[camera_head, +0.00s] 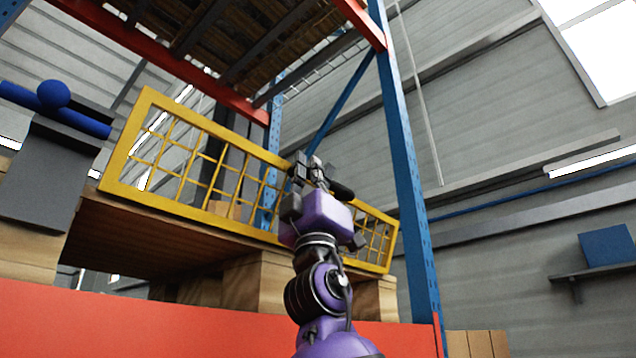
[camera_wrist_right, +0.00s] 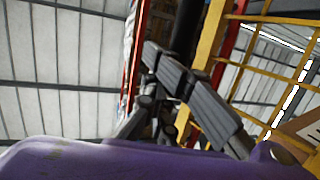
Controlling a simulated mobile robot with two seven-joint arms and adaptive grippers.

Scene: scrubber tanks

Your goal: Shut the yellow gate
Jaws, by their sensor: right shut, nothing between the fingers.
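The yellow gate (camera_head: 190,165) is a mesh panel with a solid yellow frame. In the head view it runs from the left down to the right, across the front of the rack bay, above the wooden pallet. My right gripper (camera_head: 312,168) is raised in front of the gate's right half and hides part of it. Its dark fingers are shut with nothing between them. In the right wrist view the fingers (camera_wrist_right: 190,85) lie close beside yellow gate bars (camera_wrist_right: 208,50); I cannot tell whether they touch. My left gripper is not in view.
A blue rack post (camera_head: 405,170) stands right of the gate. An orange-red beam (camera_head: 200,315) crosses below, under the wooden pallet (camera_head: 150,235). A grey block with a blue bar (camera_head: 45,170) stands at the left. A wall shelf holds a blue box (camera_head: 606,246) at the right.

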